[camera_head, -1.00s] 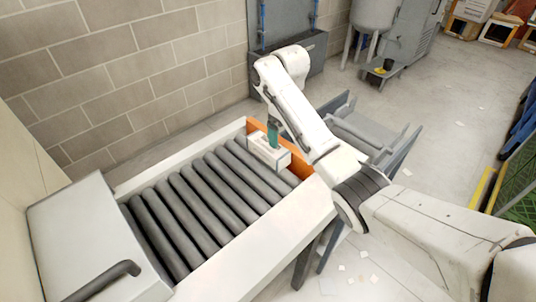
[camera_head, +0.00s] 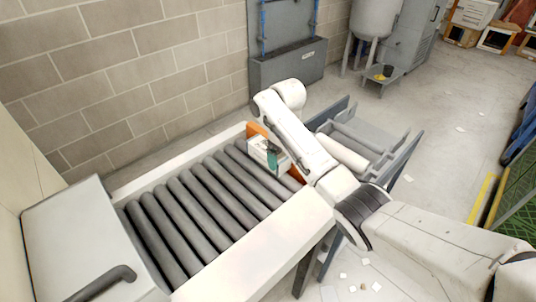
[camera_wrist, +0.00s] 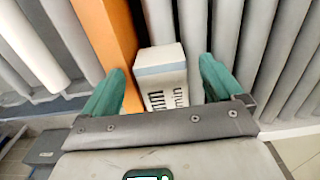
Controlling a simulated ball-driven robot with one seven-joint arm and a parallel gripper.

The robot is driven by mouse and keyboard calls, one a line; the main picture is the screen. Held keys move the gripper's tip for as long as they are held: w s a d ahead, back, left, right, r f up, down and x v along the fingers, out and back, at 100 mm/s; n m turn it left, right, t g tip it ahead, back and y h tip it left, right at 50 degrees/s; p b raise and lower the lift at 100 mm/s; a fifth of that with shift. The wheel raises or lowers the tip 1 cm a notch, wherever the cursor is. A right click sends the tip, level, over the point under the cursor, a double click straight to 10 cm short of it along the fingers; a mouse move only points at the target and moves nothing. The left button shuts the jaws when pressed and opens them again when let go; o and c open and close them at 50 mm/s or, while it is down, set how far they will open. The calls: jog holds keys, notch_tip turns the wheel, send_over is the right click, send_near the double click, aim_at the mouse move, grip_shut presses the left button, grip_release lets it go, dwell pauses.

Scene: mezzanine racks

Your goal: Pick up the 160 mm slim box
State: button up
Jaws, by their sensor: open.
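The slim box (camera_wrist: 162,80) is pale with a blue-grey band and dark printed marks. In the wrist view it lies between the two green fingers of my gripper (camera_wrist: 160,88), which is open. The right finger stands clear of the box; the left finger is close to it. In the head view the box (camera_head: 257,147) sits on the rollers at the far end of the conveyor, beside the orange end plate. My gripper (camera_head: 271,158) is over it there, partly hiding it.
The roller conveyor (camera_head: 190,205) has a pale side rail and a grey housing (camera_head: 85,245) at the near left. The orange end plate (camera_wrist: 112,38) runs along the left of the box. A second grey frame (camera_head: 365,140) stands behind my arm. A block wall is at the left.

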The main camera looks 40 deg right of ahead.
grip_shut()
dwell(0.8)
jog(key=shift+r, duration=0.1)
